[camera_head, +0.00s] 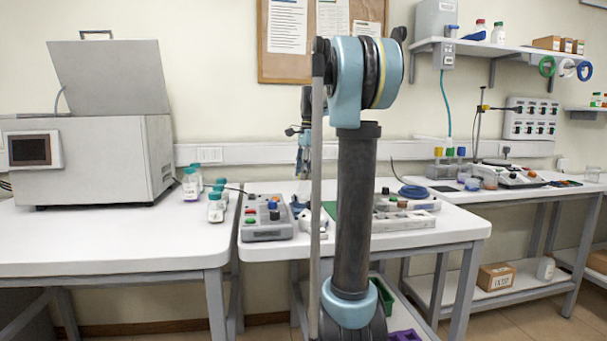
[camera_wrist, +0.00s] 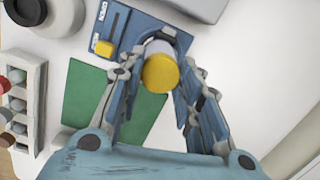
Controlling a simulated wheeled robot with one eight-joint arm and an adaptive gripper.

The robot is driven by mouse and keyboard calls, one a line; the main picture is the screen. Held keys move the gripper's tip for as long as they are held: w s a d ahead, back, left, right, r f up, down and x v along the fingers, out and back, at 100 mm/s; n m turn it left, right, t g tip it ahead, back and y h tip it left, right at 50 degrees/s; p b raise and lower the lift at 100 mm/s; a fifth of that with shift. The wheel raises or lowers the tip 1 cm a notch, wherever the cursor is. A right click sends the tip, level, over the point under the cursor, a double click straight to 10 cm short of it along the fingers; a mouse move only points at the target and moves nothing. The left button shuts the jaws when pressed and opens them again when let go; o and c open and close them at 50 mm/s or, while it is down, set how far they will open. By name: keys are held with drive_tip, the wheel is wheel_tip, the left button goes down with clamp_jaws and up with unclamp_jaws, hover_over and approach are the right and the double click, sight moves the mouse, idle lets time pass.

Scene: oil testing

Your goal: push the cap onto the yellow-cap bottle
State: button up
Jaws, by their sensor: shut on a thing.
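The round yellow cap (camera_wrist: 161,74) is between the fingers of my gripper (camera_wrist: 160,68) in the wrist view. My gripper is shut on it. A whitish, rounded part (camera_wrist: 158,48), likely the bottle, shows just beyond the cap. I cannot tell whether the cap is seated on it or only over it. A blue panel with a yellow square mark (camera_wrist: 104,48) lies beneath, beside the fingers. In the head view my gripper (camera_head: 303,168) hangs over the middle table, partly behind my own arm; the cap and bottle cannot be made out there.
A green mat (camera_wrist: 85,95) lies beside the blue panel. A rack with coloured caps (camera_wrist: 18,105) and a dark-topped white container (camera_wrist: 45,25) stand at the left. A button box (camera_head: 268,220) and several bottles (camera_head: 215,210) are left of my arm. White table surface is clear at the right.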

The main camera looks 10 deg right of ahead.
idle(0.4)
drive_tip(key=o, duration=0.8)
drive_tip(key=shift+c, duration=0.2)
drive_tip(key=o, duration=0.5)
drive_tip(key=shift+r, duration=3.45)
